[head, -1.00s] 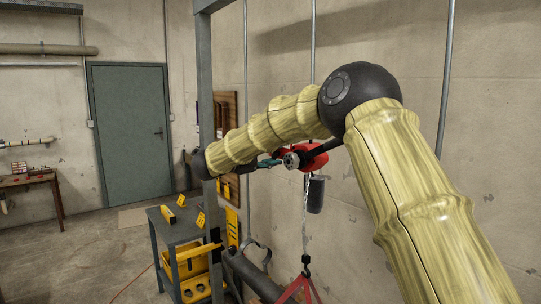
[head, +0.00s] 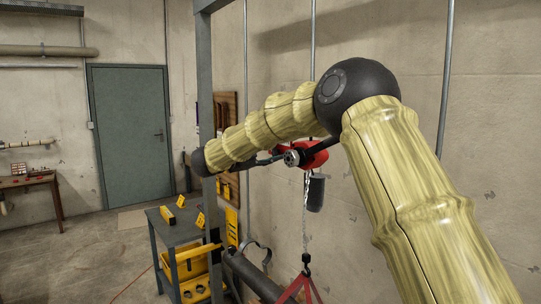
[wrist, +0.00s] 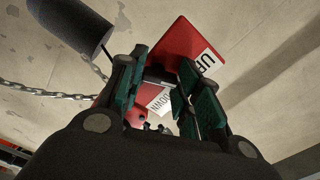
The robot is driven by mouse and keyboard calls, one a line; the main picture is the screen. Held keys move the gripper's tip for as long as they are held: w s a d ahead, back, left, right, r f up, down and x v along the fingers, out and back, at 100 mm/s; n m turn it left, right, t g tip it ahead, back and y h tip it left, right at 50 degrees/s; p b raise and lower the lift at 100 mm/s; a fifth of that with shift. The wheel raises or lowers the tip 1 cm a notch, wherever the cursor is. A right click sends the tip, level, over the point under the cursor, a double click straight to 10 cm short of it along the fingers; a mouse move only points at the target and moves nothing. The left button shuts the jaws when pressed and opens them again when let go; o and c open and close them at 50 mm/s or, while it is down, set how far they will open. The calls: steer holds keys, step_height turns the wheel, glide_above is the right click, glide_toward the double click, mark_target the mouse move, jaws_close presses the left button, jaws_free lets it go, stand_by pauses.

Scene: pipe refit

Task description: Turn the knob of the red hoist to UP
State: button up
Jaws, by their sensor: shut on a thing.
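The red hoist (head: 316,159) hangs beside the wall, past my forearm in the head view. In the wrist view its red body (wrist: 188,48) carries a white UP label (wrist: 207,62) at the upper right and a white DOWN label (wrist: 159,101) lower down. My gripper (wrist: 160,84), with teal finger pads, is at the hoist face. It is shut on the dark knob (wrist: 158,76), which shows only in part between the fingers. Which label the knob points to I cannot tell. In the head view my gripper (head: 268,160) is small, just left of the hoist.
A chain and a dark grey cylinder (head: 316,194) hang under the hoist, and both show close to the left finger in the wrist view. Red slings (head: 300,290) hang below. A grey upright post (head: 208,110) stands left of it. A cart (head: 176,228) holds yellow things.

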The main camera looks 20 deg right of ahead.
steer(key=shift+f+n, duration=0.15)
steer(key=shift+n, duration=0.85)
steer(key=o, duration=1)
steer(key=shift+a, duration=0.15)
steer(key=v, duration=1.1)
steer(key=shift+s+a, duration=0.15)
steer(key=shift+a, duration=0.25)
